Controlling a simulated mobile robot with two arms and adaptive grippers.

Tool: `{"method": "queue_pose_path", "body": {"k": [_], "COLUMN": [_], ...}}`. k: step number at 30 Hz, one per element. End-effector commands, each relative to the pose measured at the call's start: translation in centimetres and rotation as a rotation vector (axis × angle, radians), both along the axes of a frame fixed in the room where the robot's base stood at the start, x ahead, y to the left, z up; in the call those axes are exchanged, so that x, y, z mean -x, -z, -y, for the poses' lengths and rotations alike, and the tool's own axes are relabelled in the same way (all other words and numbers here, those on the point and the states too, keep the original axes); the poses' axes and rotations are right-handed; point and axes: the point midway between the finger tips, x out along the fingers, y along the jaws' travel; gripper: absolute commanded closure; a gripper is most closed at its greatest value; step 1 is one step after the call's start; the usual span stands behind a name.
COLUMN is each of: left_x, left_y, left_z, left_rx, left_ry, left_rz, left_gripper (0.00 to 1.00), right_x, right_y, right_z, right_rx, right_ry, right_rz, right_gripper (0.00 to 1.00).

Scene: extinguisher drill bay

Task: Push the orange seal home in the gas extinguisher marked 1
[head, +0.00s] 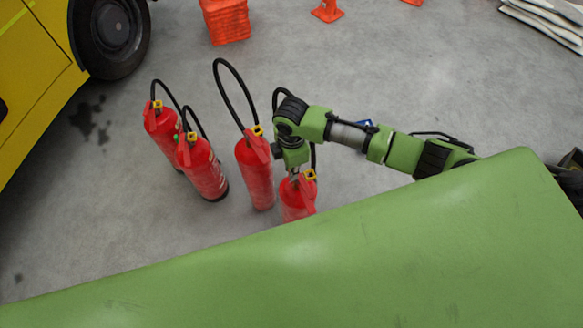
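Several red extinguishers with black hoses and yellow parts at their valves stand on the floor: one at the far left (163,128), one in front of it (205,172), one in the middle (256,178) and one at the right (297,203). No number is readable, so I cannot tell which is marked 1. I cannot make out an orange seal. My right gripper (293,174) points down at the head of the right extinguisher, close to or touching it. Its fingers are too small and partly hidden to read. The right extinguisher's lower part is hidden behind my green body. My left gripper is out of view.
A yellow vehicle (35,95) with a black wheel (112,35) stands at the upper left. An orange stack (226,20) and an orange cone (327,11) stand at the back. Pale flat sheets (545,22) lie at the upper right.

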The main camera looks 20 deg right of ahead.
Motion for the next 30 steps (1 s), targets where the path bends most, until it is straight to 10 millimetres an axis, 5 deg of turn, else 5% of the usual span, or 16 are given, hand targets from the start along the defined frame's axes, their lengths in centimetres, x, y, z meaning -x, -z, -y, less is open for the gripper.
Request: {"method": "queue_pose_path", "body": {"k": [30], "left_x": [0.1], "left_y": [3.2], "left_z": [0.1], "left_rx": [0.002], "left_ry": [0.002], "left_rz": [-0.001], "left_gripper": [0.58], "right_x": [0.0], "right_y": [3.8], "right_z": [0.0], "right_rx": [0.0], "right_ry": [-0.001], "right_rz": [0.0], "right_gripper": [1.0]}}
